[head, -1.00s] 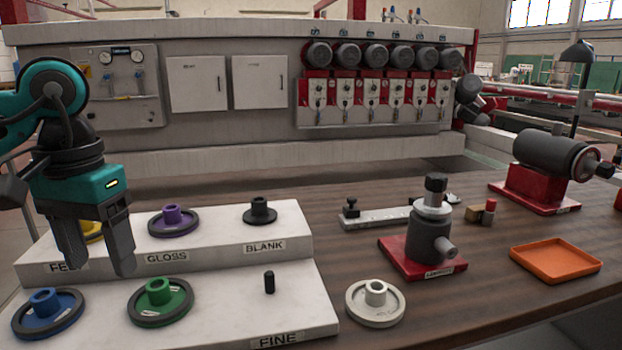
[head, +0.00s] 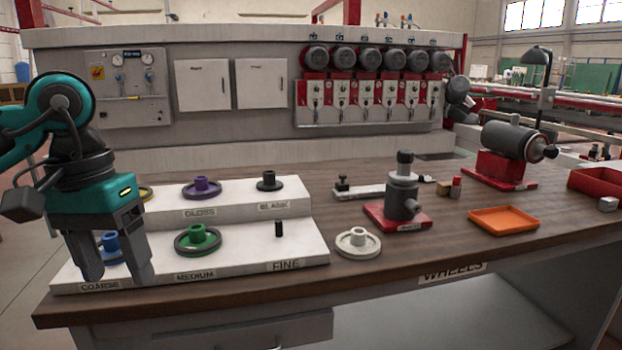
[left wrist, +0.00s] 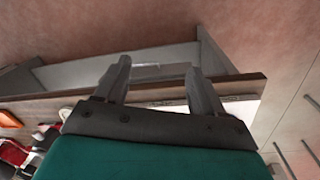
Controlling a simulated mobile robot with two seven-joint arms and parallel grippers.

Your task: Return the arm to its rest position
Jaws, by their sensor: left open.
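My left gripper (head: 112,262) hangs at the left of the head view, fingers pointing down and apart, with nothing between them. It appears in front of the blue wheel (head: 112,246) at the COARSE label and partly hides it. In the left wrist view the two fingers of my left gripper (left wrist: 158,80) are spread and empty, with the bench edge and floor beyond. My right gripper is not in view.
The white stepped rack (head: 250,254) holds a green wheel (head: 197,239), a purple wheel (head: 201,188) and a black wheel (head: 266,181); the yellow one is mostly hidden. A white wheel (head: 358,243), a red-based fixture (head: 402,200) and an orange tray (head: 503,220) are on the bench.

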